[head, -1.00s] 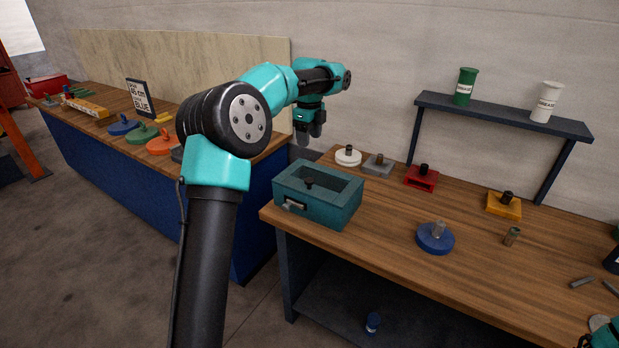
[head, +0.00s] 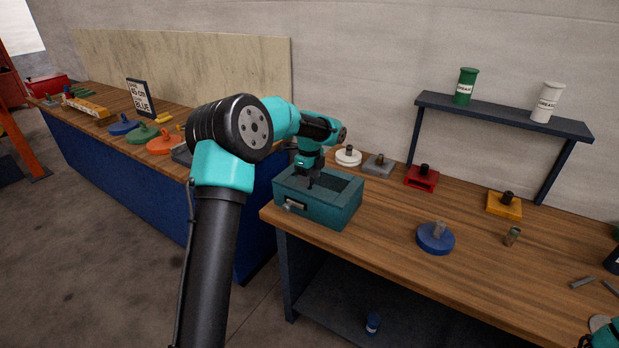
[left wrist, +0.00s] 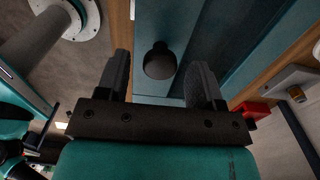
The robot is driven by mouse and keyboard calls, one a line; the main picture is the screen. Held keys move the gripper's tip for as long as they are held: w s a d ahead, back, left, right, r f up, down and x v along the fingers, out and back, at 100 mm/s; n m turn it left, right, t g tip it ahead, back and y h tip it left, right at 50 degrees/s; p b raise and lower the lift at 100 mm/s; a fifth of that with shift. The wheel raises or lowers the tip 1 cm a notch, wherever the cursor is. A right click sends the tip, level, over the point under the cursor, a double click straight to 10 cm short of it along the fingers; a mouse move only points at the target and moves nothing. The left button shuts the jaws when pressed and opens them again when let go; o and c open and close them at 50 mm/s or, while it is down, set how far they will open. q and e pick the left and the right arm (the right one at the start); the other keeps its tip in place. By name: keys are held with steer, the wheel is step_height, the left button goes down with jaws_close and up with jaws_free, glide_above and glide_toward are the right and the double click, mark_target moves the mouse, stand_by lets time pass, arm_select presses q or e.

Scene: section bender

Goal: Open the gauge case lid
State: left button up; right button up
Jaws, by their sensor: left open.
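The teal gauge case (head: 330,212) stands on the left end of the front wooden bench. A latch with a pale plate (head: 294,204) is on the case's front. My left gripper (head: 309,184) points down over the lid. It is open, with one finger on each side of the knob, and I cannot tell whether either touches it. Only a teal piece of my right arm shows at the lower right corner.
A white disc (head: 348,157), a grey block (head: 379,166) and a red block (head: 421,179) stand behind and right of the case. A blue disc (head: 435,239) lies farther right. A dark shelf (head: 500,115) holds two canisters. Bench between case and blue disc is clear.

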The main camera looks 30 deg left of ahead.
arm_select(q)
steer(key=shift+f, duration=0.1)
steer(key=shift+c, duration=0.3)
jaws_close()
